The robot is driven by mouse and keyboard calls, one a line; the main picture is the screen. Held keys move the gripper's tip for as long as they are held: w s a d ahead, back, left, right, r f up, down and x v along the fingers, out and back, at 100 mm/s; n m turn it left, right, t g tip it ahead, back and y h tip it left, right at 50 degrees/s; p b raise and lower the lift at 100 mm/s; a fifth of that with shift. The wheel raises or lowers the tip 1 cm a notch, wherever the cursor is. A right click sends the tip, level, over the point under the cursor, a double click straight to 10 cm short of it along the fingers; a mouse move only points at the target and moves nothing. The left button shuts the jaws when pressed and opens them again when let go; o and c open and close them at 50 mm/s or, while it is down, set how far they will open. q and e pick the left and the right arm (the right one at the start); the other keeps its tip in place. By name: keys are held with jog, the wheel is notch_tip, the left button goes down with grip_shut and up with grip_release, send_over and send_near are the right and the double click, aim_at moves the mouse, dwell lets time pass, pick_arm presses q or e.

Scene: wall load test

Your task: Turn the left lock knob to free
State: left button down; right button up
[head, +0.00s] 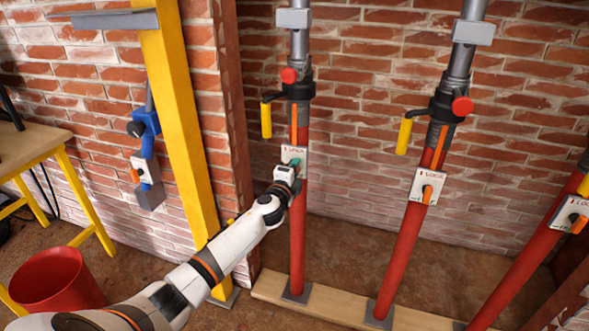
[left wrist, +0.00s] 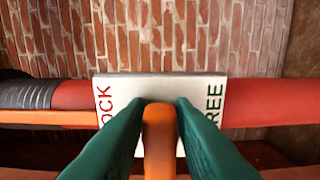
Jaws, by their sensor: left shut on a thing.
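The left prop is a red post (head: 298,240) standing upright, with a white lock plate (head: 300,151) on its front. My left gripper (head: 292,165) is at this plate. In the left wrist view the plate (left wrist: 185,88) reads LOCK at left and FREE at right, partly covered. My two green fingers (left wrist: 158,108) are shut on the orange knob (left wrist: 159,145), one on each side. The knob's orange grip points up and down the picture, between the two words. In the head view the knob is hidden behind my gripper. My right gripper is not in view.
Two more red props (head: 403,260) (head: 525,260) with orange knobs stand to the right, leaning in the picture. A yellow post (head: 180,120) stands left of my forearm. A red bucket (head: 57,283) and a workbench (head: 28,145) are at left. A wooden sill (head: 335,306) runs along the floor.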

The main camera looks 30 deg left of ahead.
pick_arm(q)
jog(key=shift+f, duration=0.15)
jog(key=c, duration=1.4)
grip_release()
jog(key=shift+o, duration=0.2)
